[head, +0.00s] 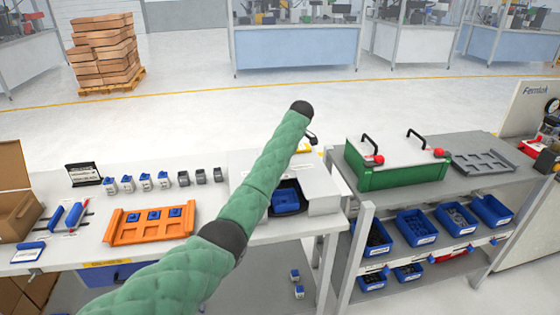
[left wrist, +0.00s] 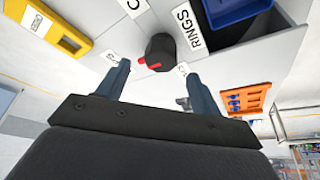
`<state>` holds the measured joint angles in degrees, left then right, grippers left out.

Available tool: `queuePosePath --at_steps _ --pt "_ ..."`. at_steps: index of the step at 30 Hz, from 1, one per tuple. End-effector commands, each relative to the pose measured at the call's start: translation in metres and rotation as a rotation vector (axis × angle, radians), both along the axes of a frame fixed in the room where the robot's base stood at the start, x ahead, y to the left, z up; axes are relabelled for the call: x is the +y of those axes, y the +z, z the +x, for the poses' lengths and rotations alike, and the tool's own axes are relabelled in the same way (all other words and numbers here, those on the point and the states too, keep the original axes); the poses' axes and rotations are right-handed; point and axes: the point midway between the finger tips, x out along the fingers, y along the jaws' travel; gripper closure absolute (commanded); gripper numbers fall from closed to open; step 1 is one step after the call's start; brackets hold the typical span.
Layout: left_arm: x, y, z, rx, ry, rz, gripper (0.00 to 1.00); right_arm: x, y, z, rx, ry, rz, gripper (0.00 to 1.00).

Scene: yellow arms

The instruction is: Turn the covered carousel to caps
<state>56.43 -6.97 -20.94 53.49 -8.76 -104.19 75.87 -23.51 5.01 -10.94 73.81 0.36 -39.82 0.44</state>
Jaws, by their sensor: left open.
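The covered carousel (head: 322,190) is a pale grey housing on the right end of the white table. A blue bin (head: 286,200) shows in its front opening, and also at the top of the left wrist view (left wrist: 238,8). A black knob (left wrist: 160,48) with a red pointer stands on the cover. White labels surround it; one reads RINGS (left wrist: 188,25), another starts with C (left wrist: 110,52), others are partly hidden. My left gripper (left wrist: 153,68) is open, its fingers on either side of the knob; contact cannot be told. In the head view my arm hides much of the carousel.
An orange tray (head: 125,232) with blue parts lies left of the arm. Several small blue and grey containers stand behind it. A yellow object (left wrist: 55,32) lies beside the labels. Right are a green box (head: 400,176) with black handles and a shelf of blue bins (head: 415,230).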

Motion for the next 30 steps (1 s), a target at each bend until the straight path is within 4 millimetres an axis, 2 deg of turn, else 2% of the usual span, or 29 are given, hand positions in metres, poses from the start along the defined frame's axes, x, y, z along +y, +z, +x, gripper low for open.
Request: queuePosePath --at_steps 9,15,25,30 --pt "-0.012 0.031 -0.006 0.001 -0.001 -0.002 0.34 0.009 0.026 0.011 0.017 -0.006 0.007 0.64" --pt "-0.014 0.037 -0.008 0.000 0.000 -0.001 0.34 0.010 0.032 0.013 0.022 -0.007 0.008 0.64" --pt "-0.014 0.041 -0.008 0.001 -0.001 -0.001 0.34 0.008 0.030 0.011 0.023 -0.006 0.006 0.64" --pt "-0.014 0.059 -0.008 0.000 -0.001 -0.001 0.34 0.002 0.014 -0.007 0.031 -0.004 0.000 0.64"
